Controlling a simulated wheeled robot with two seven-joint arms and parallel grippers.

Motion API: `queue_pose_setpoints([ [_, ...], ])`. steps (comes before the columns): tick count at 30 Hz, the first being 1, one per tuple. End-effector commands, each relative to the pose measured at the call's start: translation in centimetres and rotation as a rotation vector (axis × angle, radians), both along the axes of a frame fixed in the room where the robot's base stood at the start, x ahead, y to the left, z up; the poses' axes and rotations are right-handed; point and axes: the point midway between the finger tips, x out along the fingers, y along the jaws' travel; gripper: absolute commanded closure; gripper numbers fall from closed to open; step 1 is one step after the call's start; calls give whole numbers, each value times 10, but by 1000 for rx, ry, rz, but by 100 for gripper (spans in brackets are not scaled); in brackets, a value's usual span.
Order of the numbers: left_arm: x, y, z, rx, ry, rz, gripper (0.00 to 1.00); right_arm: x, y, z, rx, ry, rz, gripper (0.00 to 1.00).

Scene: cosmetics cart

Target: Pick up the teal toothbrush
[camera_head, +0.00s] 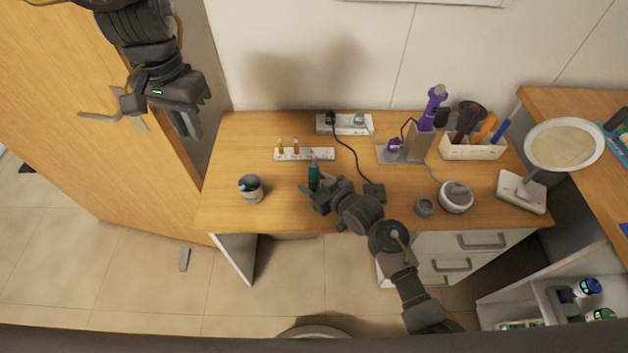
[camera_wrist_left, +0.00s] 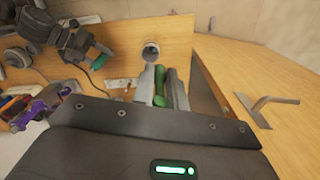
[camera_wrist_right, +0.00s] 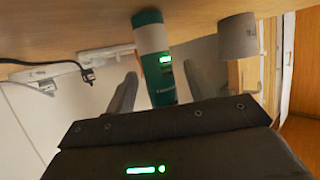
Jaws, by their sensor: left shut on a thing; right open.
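The teal toothbrush (camera_head: 313,176) stands upright on the desk, in front of the white rack. The toothbrush also shows in the left wrist view (camera_wrist_left: 98,62). My left gripper (camera_head: 160,112) is high at the left, off the desk. It is shut on a slim green item (camera_wrist_left: 160,88), whose kind I cannot tell.
The white rack (camera_head: 304,154) holds small coloured pieces. Power strip (camera_head: 344,124), purple device (camera_head: 430,108), organizer (camera_head: 473,147), round pot (camera_head: 456,196) and mirror (camera_head: 564,144) fill the right. A black cable crosses behind the right gripper.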

Motion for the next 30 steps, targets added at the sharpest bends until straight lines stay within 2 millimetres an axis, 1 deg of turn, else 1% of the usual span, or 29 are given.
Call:
queue_pose_setpoints([
  [1, 0, 0, 3, 0, 0, 0, 100, 5, 5, -1, 0, 1, 0, 46],
  [3, 0, 0, 3, 0, 0, 0, 100, 12, 9, -5, 1, 1, 0, 46],
  [6, 0, 0, 3, 0, 0, 0, 100, 17, 14, -8, -1, 0, 0, 46],
  [14, 0, 0, 3, 0, 0, 0, 100, 18, 15, -10, -2, 0, -1, 46],
  [26, 0, 0, 3, 0, 0, 0, 100, 18, 15, -10, -2, 0, -1, 97],
  [30, 0, 0, 3, 0, 0, 0, 100, 18, 15, -9, -1, -1, -1, 97],
])
